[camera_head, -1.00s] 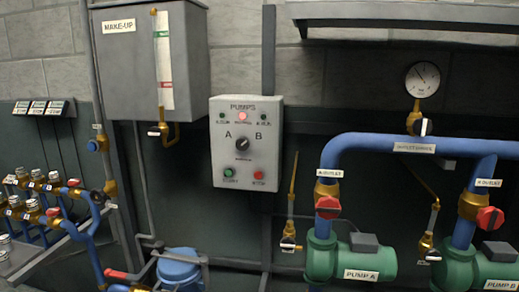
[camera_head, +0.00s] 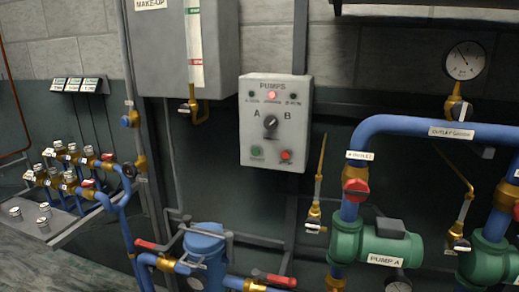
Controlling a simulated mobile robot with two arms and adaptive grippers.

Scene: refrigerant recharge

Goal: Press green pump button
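The green pump button (camera_head: 257,152) sits at the lower left of the white PUMPS control box (camera_head: 248,120) on the wall, near the middle of the view. A red button (camera_head: 286,156) is beside it at the lower right. A black A/B selector knob (camera_head: 270,122) is at the box's centre. Above it a red lamp (camera_head: 271,95) glows between two dark lamps. Neither of my grippers shows in the view, and nothing touches the box.
Blue pipes with red-handled valves (camera_head: 355,190) and green Pump A (camera_head: 375,248) stand at the right. A blue filter housing (camera_head: 204,243) with red-handled valves stands below the box. A grey make-up tank (camera_head: 162,60) hangs to its upper left. Several small valves (camera_head: 65,165) are at the far left.

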